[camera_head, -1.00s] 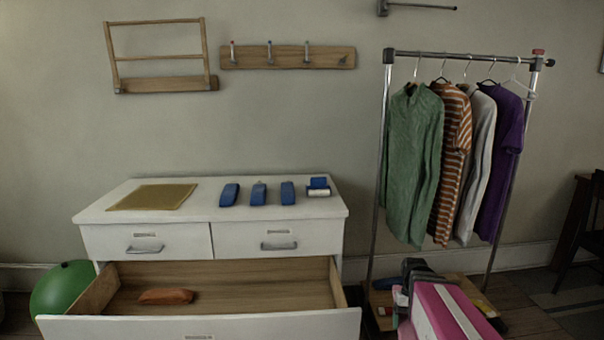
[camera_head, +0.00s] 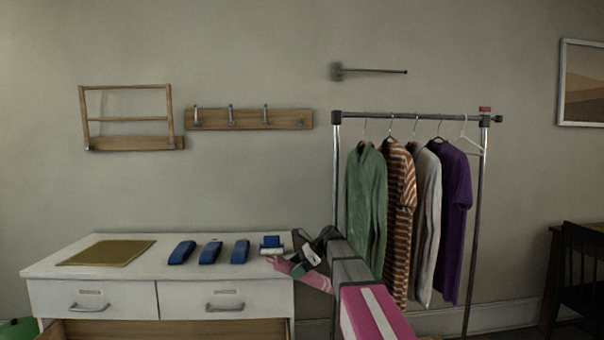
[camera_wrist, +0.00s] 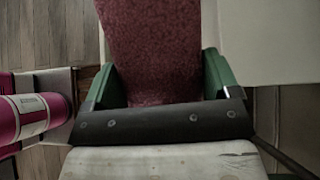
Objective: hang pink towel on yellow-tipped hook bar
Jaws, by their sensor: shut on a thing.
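A hook rail (camera_head: 250,119) is on the wall above the dresser. It is a wooden board with several metal hooks; I cannot make out a yellow tip. A separate dark bar (camera_head: 375,71) sticks out from the wall higher up, right of the rail. My gripper (camera_head: 308,250) is low at the dresser's right end, well below both. In the wrist view, its green fingers (camera_wrist: 160,82) are shut on a dull pink-red cloth, the towel (camera_wrist: 155,45). In the head view, a pink piece of the towel (camera_head: 313,279) shows beside the gripper; the rest is hidden.
The white dresser (camera_head: 220,248) bears a tan mat (camera_head: 107,252) and several blue items (camera_head: 210,252). A clothes rack (camera_head: 337,160) with several garments stands on the right. A wooden wall frame (camera_head: 130,144) hangs left of the rail. The wall between rail and dresser is clear.

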